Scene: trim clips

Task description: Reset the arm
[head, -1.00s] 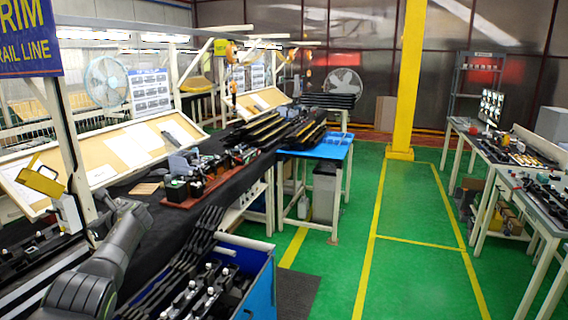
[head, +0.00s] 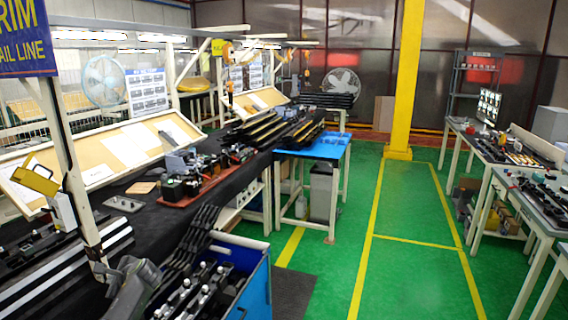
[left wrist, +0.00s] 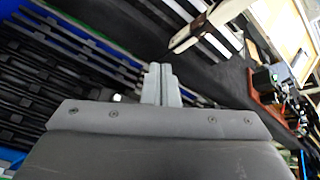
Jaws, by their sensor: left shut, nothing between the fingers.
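My left gripper (head: 122,284) is low at the left of the head view, beside the near end of the black-covered workbench (head: 150,212). In the left wrist view its two grey fingers (left wrist: 161,80) are closed together with nothing between them. A rack of black trim strips (left wrist: 60,60) lies beyond the fingers at the left of that view. My right gripper is in no view.
A blue bin (head: 258,292) with black parts stands to the right of the left arm. A white post (head: 72,165) rises close to the arm. A blue-topped table (head: 315,147) stands farther back. The green floor (head: 410,270) is clear in the middle.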

